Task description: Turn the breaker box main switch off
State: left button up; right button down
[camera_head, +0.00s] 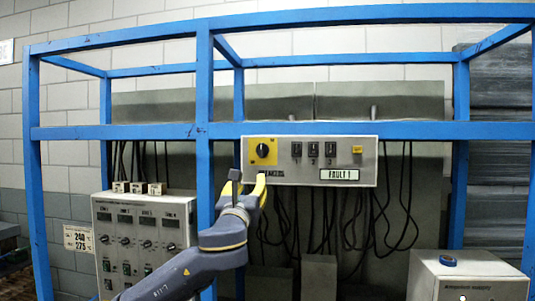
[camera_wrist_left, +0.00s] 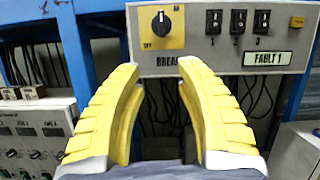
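The breaker box (camera_head: 310,160) is a pale grey panel on the blue frame. Its main switch is a black rotary knob (camera_head: 263,150) on a yellow plate at the box's left end. In the left wrist view the knob (camera_wrist_left: 161,22) points nearly upright, between an OFF mark at lower left and another mark at upper right. My left gripper (camera_head: 247,184) is just below and in front of the yellow plate. Its yellow fingers (camera_wrist_left: 158,72) are spread with nothing between them, below the knob and apart from it. My right gripper is not in view.
Several black breaker switches (camera_wrist_left: 237,20) and a FAULT 1 label (camera_head: 339,175) sit right of the knob. Blue frame posts (camera_head: 204,110) stand close to my left arm. A control unit (camera_head: 145,235) is at left, a white box (camera_head: 465,275) at lower right. Black cables (camera_head: 395,230) hang below.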

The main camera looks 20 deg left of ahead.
pick_arm(q)
notch_tip(320, 180, up, 2)
jog(key=s, duration=0.1)
send_near(261, 149)
jog(key=shift+m+t, duration=0.4)
jog(key=x, duration=0.9)
jog(key=shift+w+f, duration=0.15)
jog(key=shift+w, duration=0.4)
jog(key=shift+o, duration=0.4)
grip_shut()
